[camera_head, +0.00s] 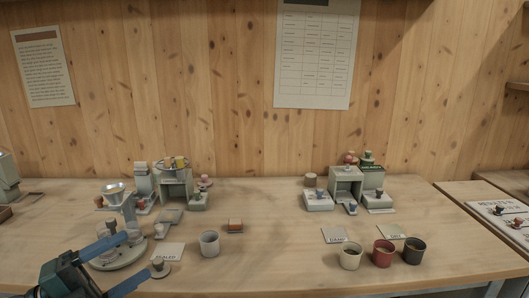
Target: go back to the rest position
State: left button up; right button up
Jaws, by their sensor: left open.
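My left gripper (133,255) comes in at the lower left corner of the head view. Its two blue fingers are spread apart over the near left part of the table, in front of a round grey tray (104,265). Nothing shows held between the fingers. The fingers cover part of the tray and of the small pieces on it; I cannot tell whether they touch. My right gripper is not in view.
The wooden table (275,235) is clear in its middle. A white cup (209,243) stands right of the tray. A cream cup (350,256), a red cup (383,253) and a dark cup (414,250) stand at the front right. Small stands (345,181) are behind.

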pick_arm(q)
jog(key=s+d+f+n+t+y+p, duration=0.1)
jog(key=s+d+f+n+y+p, duration=0.1)
jog(key=f+n+y, duration=0.55)
jog(key=s+d+f+n+t+y+p, duration=0.15)
jog(key=f+n+y, duration=0.35)
jog(key=f+n, duration=0.5)
jog(key=s+d+f+n+g+p, duration=0.2)
jog(key=s+d+f+n+g, duration=0.3)
jog(key=s+d+f+n, duration=0.1)
jog(key=s+d+f, duration=0.1)
jog(key=s+d, duration=0.1)
jog(key=shift+s+d+g, duration=0.15)
jog(key=shift+d+g, duration=0.2)
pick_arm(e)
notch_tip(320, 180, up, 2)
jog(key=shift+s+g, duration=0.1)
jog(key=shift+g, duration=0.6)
